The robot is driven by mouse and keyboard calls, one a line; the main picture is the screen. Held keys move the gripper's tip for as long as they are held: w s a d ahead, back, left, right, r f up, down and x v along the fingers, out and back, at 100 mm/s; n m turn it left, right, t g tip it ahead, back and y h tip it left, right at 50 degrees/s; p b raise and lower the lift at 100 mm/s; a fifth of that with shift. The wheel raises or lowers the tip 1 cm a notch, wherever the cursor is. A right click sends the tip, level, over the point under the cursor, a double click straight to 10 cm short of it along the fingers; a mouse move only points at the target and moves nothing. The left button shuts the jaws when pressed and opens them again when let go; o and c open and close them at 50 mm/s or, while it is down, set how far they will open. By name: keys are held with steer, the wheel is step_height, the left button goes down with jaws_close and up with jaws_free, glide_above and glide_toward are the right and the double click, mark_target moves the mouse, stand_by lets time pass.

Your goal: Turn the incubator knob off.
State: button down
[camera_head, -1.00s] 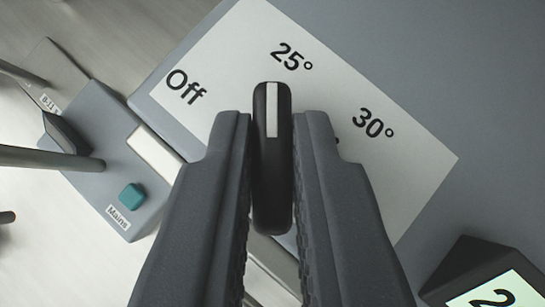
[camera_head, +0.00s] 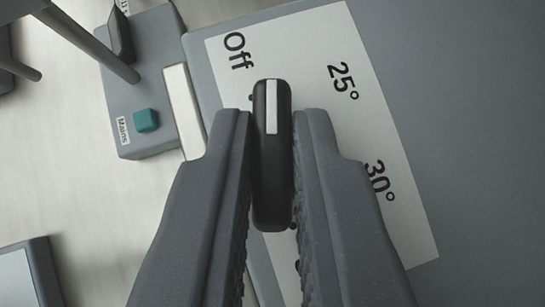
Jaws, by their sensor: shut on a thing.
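The incubator knob (camera_head: 272,185) is a black bar with a white pointer line near its upper end. My gripper (camera_head: 272,140) is shut on it, one dark grey finger on each side. The knob sits over a white dial label (camera_head: 390,130) marked Off (camera_head: 238,50), 25° (camera_head: 343,82) and 30° (camera_head: 379,181). The white line points up in the picture, between Off and 25° and nearer to Off. The fingers hide the lower part of the label.
Left of the incubator panel (camera_head: 480,110) stands a grey box with a teal button (camera_head: 146,120) and a Mains label (camera_head: 123,131). Grey rods (camera_head: 90,40) cross the upper left. A grey-framed device (camera_head: 45,272) lies at the lower left.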

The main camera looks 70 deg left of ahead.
steer(key=shift+w+d+n+g+p, duration=0.15)
steer(key=shift+n+g+p, duration=0.3)
steer(key=shift+p, duration=0.4)
steer(key=shift+n+g+p, duration=0.35)
steer(key=shift+n+p, duration=0.2)
steer(key=shift+p, duration=0.3)
steer(key=c, duration=1.5)
jaws_free()
